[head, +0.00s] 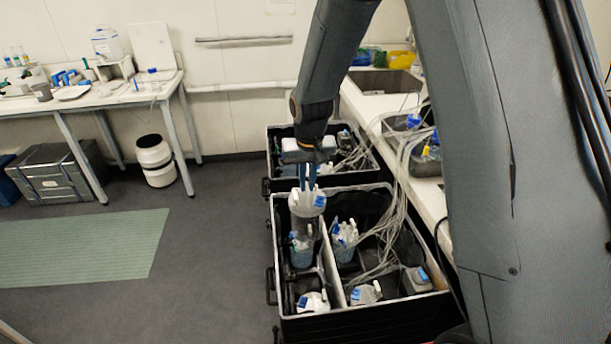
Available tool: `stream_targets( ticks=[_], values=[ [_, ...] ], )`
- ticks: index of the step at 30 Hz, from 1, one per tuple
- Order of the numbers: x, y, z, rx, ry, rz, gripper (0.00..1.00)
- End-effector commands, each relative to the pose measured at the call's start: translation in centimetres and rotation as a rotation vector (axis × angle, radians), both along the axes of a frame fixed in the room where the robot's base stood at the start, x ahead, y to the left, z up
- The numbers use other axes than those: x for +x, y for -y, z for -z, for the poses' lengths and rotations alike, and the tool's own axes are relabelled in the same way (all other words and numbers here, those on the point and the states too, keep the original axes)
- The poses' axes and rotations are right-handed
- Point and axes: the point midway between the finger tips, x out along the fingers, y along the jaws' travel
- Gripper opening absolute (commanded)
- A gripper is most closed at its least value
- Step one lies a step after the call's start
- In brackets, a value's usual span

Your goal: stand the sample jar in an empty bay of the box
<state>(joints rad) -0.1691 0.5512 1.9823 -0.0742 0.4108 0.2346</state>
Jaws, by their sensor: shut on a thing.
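The sample jar (306,204) has a broad white lid with a blue fitting and a dim, clear-looking body below it. It is upright under my gripper (309,181), which points down and is shut on its top. The jar overlaps the back left part of the black box (360,320); I cannot tell its exact height above the floor of the bay. The box has a pale rim and dividers. Another jar (301,256) with bluish contents shows just below the held one, partly covered by it. The far right bay, crossed by tubes, shows no jar.
More jars stand in the box: a back middle jar (344,240), a front left jar (313,302), a front middle jar (365,293) and a front right jar (416,280). Loose tubes (398,200) hang from the counter (377,118). A second box (274,131) stands behind.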

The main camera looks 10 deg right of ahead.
Motion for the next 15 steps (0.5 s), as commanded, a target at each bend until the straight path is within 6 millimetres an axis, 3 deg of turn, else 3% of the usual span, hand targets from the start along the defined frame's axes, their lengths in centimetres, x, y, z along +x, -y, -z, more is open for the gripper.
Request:
stream_targets(
  ticks=[15],
  values=[
    [0.0,0.0,4.6,-0.001,-0.002,0.0,0.0]
  ],
)
